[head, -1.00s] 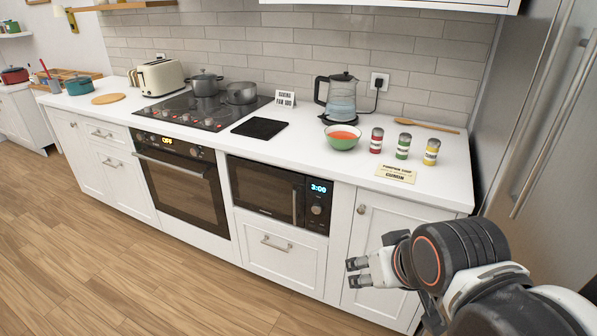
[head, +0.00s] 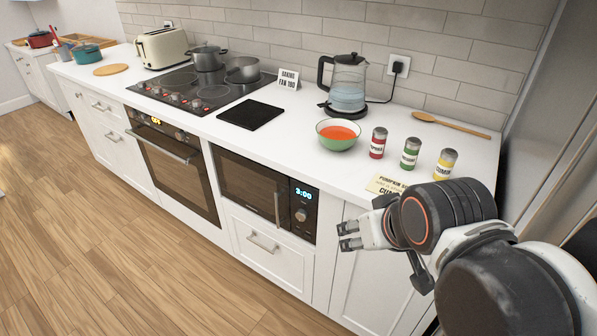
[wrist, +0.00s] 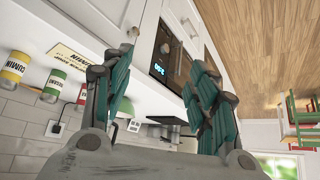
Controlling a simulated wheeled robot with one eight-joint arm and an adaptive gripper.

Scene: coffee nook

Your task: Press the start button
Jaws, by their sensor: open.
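The built-in microwave (head: 246,187) sits under the counter, with a dark door and a control panel on its right. Its lit blue display (head: 303,194) reads what looks like 3:00, and a round knob (head: 301,215) sits below it. A separate start button is too small to make out. My gripper (head: 347,236) is open and empty, to the right of the panel and apart from it, in front of the white cabinet door. In the wrist view, the open fingers (wrist: 163,78) frame the microwave's display (wrist: 157,69), which appears sideways.
A bowl of orange soup (head: 338,135), a kettle (head: 346,85) and red, green and yellow spice jars (head: 410,153) stand on the counter (head: 300,155). A recipe card (head: 388,184) lies near its front edge. An oven (head: 178,170) is left of the microwave. Floor in front is clear.

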